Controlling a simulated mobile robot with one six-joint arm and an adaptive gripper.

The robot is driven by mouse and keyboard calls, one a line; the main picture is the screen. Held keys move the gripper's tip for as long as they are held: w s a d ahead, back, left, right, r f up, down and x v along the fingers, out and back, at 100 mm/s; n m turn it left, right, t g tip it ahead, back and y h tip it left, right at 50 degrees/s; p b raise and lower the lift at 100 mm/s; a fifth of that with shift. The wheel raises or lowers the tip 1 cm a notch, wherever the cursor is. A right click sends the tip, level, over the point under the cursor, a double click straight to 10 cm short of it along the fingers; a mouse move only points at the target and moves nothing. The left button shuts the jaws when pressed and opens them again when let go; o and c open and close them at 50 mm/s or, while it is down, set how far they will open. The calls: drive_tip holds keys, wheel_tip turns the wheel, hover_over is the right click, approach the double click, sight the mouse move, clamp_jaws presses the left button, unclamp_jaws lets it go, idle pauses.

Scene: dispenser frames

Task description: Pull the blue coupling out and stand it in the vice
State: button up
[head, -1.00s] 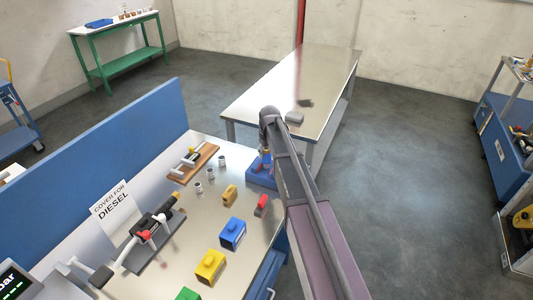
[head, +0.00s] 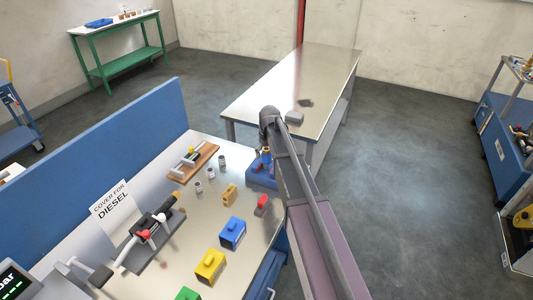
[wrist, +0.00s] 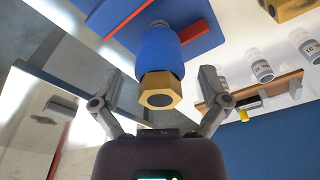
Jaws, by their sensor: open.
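The blue coupling (wrist: 160,58) has a brass hex end that faces the wrist camera. Its grey far end points at a blue body with red strips (wrist: 118,15), which looks like the vice. The vice (head: 262,177) also shows at the table's right edge in the head view, with the coupling (head: 266,158) standing above it, brass end up. I cannot tell whether its lower end is seated or gripped. My gripper (wrist: 161,72) is open, one finger on each side of the coupling, with visible gaps.
A wooden board (head: 205,158) with metal and yellow fittings and several small grey cups (head: 210,173) stand left of the vice. Yellow and blue blocks (head: 233,232) and a red-topped piece (head: 261,205) stand nearer. A steel table (head: 270,85) lies beyond.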

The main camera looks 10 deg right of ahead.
drive_tip(key=shift+r+p, duration=4.3)
drive_tip(key=shift+r, duration=0.1)
drive_tip(key=shift+a, duration=0.1)
drive_tip(key=s+f+m+b, duration=0.2)
drive_tip(key=s+f+b, duration=0.1)
drive_tip(key=s, duration=1.1)
drive_tip(key=s+f+m+g+b, duration=0.1)
drive_tip(key=s+f+m+b, duration=0.1)
drive_tip(key=s, duration=1.3)
drive_tip(key=shift+d+f+b, duration=0.2)
drive_tip(key=shift+f+b, duration=0.5)
drive_tip(key=shift+f, duration=0.05)
drive_tip(key=shift+d, duration=0.1)
drive_tip(key=shift+d, duration=0.3)
